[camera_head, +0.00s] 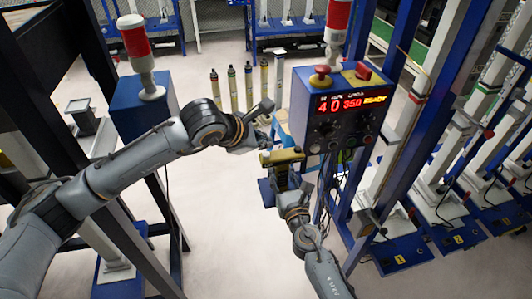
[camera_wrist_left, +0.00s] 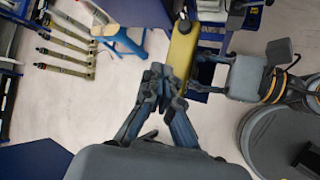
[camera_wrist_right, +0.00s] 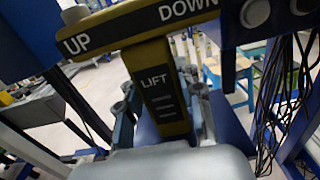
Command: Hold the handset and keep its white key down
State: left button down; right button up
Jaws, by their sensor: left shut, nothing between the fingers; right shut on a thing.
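The handset (camera_wrist_right: 160,82) has a yellow stem marked LIFT and a dark crossbar marked UP and DOWN. My right gripper (camera_head: 284,174) is shut on its stem, one finger on each side in the right wrist view. The handset (camera_head: 283,156) is held up in front of the control box. My left gripper (camera_wrist_left: 160,84) is shut and empty, its fingertips close beside the yellow handset (camera_wrist_left: 183,45); I cannot tell whether they touch.
The control box (camera_head: 340,110), with a red lit display reading 40 350 READY, stands just behind the handset on blue posts. Dark cables (camera_wrist_right: 285,90) hang at its right. Several upright cylinders (camera_head: 233,88) stand behind. The pale floor (camera_head: 225,230) between my arms is clear.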

aim_at(264, 156)
pick_arm(q)
jog(key=shift+r, duration=2.15)
pick_arm(e)
jog(key=o, duration=1.3)
